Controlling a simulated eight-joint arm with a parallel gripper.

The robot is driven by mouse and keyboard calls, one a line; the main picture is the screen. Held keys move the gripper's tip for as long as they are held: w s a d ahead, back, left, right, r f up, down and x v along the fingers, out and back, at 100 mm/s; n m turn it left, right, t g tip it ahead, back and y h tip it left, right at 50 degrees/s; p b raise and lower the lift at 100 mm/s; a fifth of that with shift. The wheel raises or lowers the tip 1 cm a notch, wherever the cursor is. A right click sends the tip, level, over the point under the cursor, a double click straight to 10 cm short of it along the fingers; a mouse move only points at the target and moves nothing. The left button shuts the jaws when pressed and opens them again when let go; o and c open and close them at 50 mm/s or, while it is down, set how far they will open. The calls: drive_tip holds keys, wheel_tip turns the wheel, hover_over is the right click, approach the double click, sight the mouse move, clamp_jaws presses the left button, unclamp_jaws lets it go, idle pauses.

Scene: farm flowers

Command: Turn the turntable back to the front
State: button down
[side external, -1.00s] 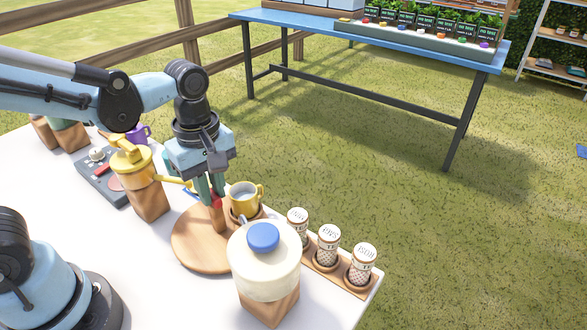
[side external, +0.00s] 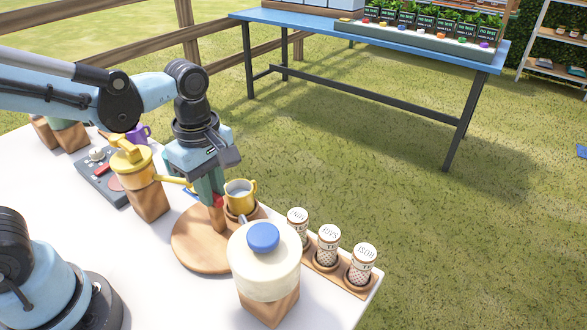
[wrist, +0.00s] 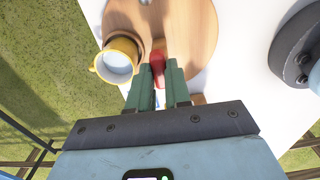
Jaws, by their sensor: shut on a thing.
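The turntable (side external: 195,248) is a round wooden disc on the white table, partly hidden by the cream pot in the side view. It fills the top middle of the wrist view (wrist: 192,25). A yellow mug (side external: 240,192) stands in a wooden ring holder at its far right edge; it also shows in the wrist view (wrist: 116,62). A red-tipped peg (wrist: 157,62) stands up from the disc beside the mug. My gripper (wrist: 158,82) points down over the disc, its green fingers shut on the peg.
A cream pot (side external: 263,265) with a blue knob stands on a wooden block close in front. Tea tins (side external: 327,246) sit in a wooden rack at right. A yellow can (side external: 133,165) on a block stands left, beside a grey panel (side external: 97,175).

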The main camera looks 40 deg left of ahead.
drive_tip(key=c, duration=1.1)
unclamp_jaws()
drive_tip(key=shift+o, duration=0.2)
wheel_tip(320, 180, up, 12)
drive_tip(key=a+f+m+t, duration=0.5)
drive_tip(key=f+m+t, duration=0.2)
drive_tip(key=m, duration=1.1)
drive_tip(key=shift+w+f, duration=0.25)
drive_tip(key=shift+f, duration=0.15)
